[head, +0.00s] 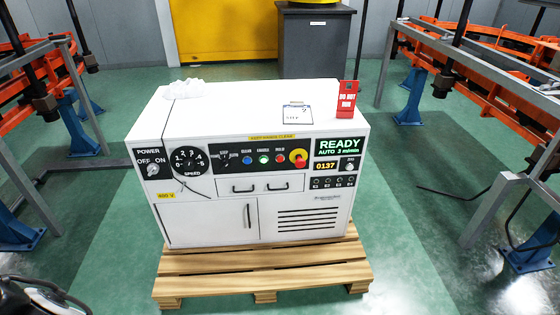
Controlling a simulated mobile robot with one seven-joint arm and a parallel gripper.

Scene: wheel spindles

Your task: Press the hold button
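A white control cabinet (207,208) stands in the middle of the head view, its panel facing me. On its panel is a row of small round buttons: a blue one (247,160), a green one (264,159) and a red one (281,158). The tiny label above the red one seems to read HOLD. The display (340,146) reads READY, AUTO and 3 in green. My gripper cannot be made out; only a dark and white part shows at the lower left corner.
The cabinet sits on a wooden pallet (262,282). A red tag holder (347,98), a card (298,114) and a white crumpled cloth (183,87) lie on top. Orange and grey racks (482,72) stand on both sides. The green floor in front is clear.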

